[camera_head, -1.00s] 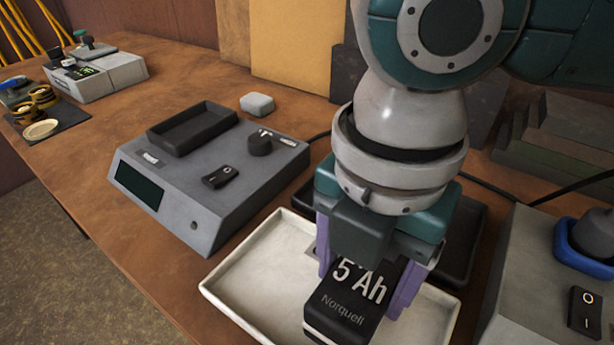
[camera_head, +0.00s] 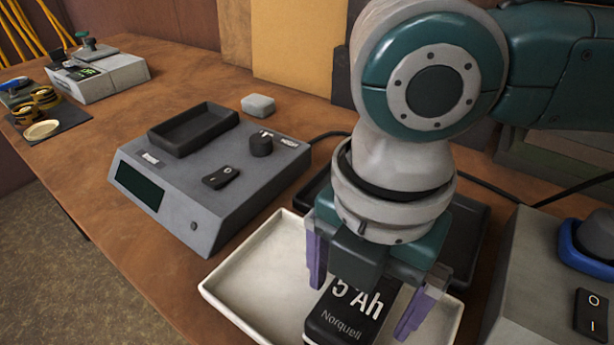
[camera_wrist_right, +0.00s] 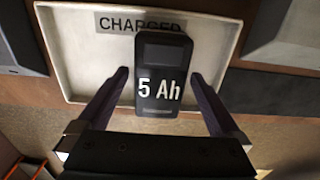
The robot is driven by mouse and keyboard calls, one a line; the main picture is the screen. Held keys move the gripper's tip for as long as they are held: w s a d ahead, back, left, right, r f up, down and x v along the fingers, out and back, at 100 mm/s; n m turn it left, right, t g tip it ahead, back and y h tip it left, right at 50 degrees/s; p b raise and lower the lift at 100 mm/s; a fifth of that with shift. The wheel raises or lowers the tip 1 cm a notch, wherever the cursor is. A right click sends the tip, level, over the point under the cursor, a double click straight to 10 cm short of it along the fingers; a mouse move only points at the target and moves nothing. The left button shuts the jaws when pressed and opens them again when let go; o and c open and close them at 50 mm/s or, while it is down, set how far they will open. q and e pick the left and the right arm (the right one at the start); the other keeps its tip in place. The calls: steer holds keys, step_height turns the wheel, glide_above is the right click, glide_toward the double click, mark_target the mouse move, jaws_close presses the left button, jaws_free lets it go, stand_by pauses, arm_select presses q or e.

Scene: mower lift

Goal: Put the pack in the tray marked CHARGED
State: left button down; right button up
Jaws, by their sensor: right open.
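The pack (camera_head: 345,312) is a black block with white "5 Ah" print. It lies in the white tray (camera_head: 243,278), over its right part in the head view. The right wrist view shows the pack (camera_wrist_right: 160,72) in front of the tray's CHARGED label (camera_wrist_right: 115,22), covering part of it. My right gripper (camera_head: 362,292) is open, with one purple finger on each side of the pack. In the right wrist view both fingers (camera_wrist_right: 163,85) stand apart from the pack's sides. My left gripper is not in view.
A grey charger (camera_head: 225,190) with an empty dark cradle stands left of the tray. A dark tray (camera_head: 468,235) lies behind my right gripper. A grey box with a blue-collared knob (camera_head: 590,245) stands at the right.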

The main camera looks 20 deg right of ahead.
step_height(320, 180, up, 12)
steer(key=p, duration=0.2)
steer(key=s+a+f+m+t+y, duration=0.1)
steer(key=s+a+f+m+y, duration=0.2)
steer(key=a+m, duration=0.35)
steer(key=s+d+f+m+t+h, duration=0.1)
steer(key=s+d+f+m, duration=0.1)
steer(key=d+m, duration=0.2)
steer(key=s+d+f+m+h, duration=0.1)
steer(key=s+d+f+m, duration=0.1)
steer(key=d+m, duration=0.3)
steer(key=s+d+f+m+t, duration=0.1)
steer(key=s+d+f+m, duration=0.1)
steer(key=d+m, duration=0.3)
steer(key=shift+s+m+t+h, duration=0.15)
steer(key=shift+s+m+h, duration=0.05)
steer(key=shift+m, duration=0.65)
steer(key=shift+s+m+t+h, duration=0.15)
steer(key=shift+s+m+h, duration=0.05)
steer(key=shift+m, duration=0.6)
step_height(320, 180, up, 46)
steer(key=p, duration=4.6)
steer(key=shift+r, duration=0.25)
